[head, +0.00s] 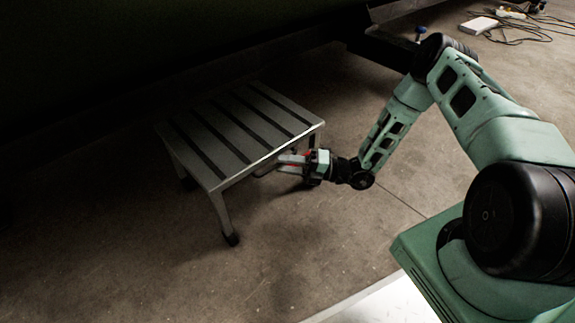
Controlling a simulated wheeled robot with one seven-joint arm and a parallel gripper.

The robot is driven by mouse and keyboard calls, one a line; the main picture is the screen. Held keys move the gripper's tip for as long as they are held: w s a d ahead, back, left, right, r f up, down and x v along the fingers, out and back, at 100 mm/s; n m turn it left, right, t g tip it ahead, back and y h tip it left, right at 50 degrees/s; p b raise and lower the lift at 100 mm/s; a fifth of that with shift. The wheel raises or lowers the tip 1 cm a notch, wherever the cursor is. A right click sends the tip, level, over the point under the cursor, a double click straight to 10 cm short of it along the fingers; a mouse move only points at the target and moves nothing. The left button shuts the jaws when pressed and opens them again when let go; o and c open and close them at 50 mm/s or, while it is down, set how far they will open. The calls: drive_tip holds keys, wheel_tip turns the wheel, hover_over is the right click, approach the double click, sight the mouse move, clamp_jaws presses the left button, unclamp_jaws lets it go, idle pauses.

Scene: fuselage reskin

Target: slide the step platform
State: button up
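The step platform (236,137) is a low grey metal stool with a slatted top and dark feet. It stands upright on the floor left of centre in the head view. My gripper (284,164) is at the platform's near right side, just below the top's edge, beside the right end of the near rail. The fingers point left toward the platform. They are small and partly lost against the frame, so I cannot tell whether they touch it or are closed on it. The platform's far right leg is mostly hidden behind my gripper.
A large dark body (130,50) overhangs the floor behind the platform. Cables (515,28) and a white box (478,26) lie on the floor at the upper right. The concrete floor (130,270) in front and to the left of the platform is clear.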

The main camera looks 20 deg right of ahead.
clamp_jaws()
drive_tip(key=s+d+p, duration=0.3)
drive_tip(key=s+p, duration=0.1)
drive_tip(key=s, duration=0.6)
drive_tip(key=s+d+p, duration=0.4)
drive_tip(key=s, duration=0.7)
unclamp_jaws()
drive_tip(key=p+v, duration=0.3)
drive_tip(key=v, duration=1.4)
drive_tip(key=shift+s, duration=0.15)
